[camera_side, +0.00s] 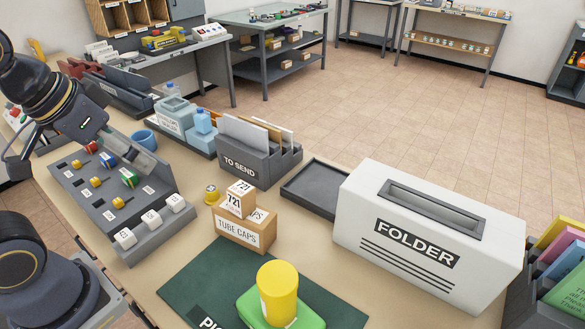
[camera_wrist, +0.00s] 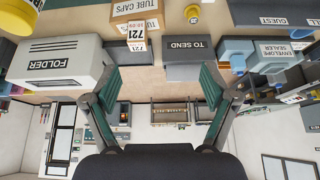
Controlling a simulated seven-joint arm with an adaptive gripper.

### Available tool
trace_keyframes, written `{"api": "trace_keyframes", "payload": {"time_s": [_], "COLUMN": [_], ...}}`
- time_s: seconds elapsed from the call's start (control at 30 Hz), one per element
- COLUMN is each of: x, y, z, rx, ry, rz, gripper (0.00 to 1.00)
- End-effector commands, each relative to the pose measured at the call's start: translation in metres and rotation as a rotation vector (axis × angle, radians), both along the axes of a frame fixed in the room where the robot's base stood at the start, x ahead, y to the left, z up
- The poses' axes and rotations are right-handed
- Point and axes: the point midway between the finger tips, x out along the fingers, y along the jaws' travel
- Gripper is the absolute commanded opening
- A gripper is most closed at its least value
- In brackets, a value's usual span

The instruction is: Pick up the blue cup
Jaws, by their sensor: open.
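The blue cup (camera_side: 145,140) stands on the table in the side view, behind the grey panel of slots and left of the envelope sealer. My gripper (camera_side: 128,153) is in front of it over the panel and partly overlaps it in the picture. In the wrist view my gripper (camera_wrist: 160,82) has its two fingers wide apart with nothing between them. A small blue shape is at the right edge of the wrist view; I cannot tell if it is the cup.
The grey panel (camera_side: 105,190) holds coloured knobs and white blocks. The envelope sealer (camera_side: 168,122), TO SEND rack (camera_side: 240,170), tube caps box (camera_side: 240,236) and white folder box (camera_side: 410,255) stand on the table. A yellow cup (camera_side: 278,285) stands at the front on a green block.

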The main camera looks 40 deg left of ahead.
Motion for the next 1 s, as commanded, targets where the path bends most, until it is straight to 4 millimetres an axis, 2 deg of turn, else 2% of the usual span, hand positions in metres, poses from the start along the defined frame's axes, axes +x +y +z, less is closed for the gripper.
{"api": "trace_keyframes", "payload": {"time_s": [0.1, 0.43, 0.53, 0.57, 0.67, 0.77, 0.87, 0.97, 1.0], "x": [0.0, 0.0, 0.001, 0.004, 0.03, 0.07, 0.111, 0.156, 0.175], "y": [0.0, 0.0, -0.001, -0.003, -0.008, 0.002, 0.026, 0.065, 0.086], "z": [0.0, 0.0, 0.002, 0.008, 0.047, 0.079, 0.099, 0.109, 0.11], "rx": [0.0, 0.005, 0.03, 0.04, 0.066, 0.086, 0.102, 0.12, 0.126], "ry": [0.0, 0.0, -0.005, -0.021, -0.101, -0.133, -0.144, -0.144, -0.14], "rz": [0.0, -0.01, -0.069, -0.098, -0.201, -0.242, -0.244, -0.222, -0.205], "gripper": [1.0, 1.0, 1.0, 1.0, 1.0, 1.0, 1.0, 1.0, 1.0]}}
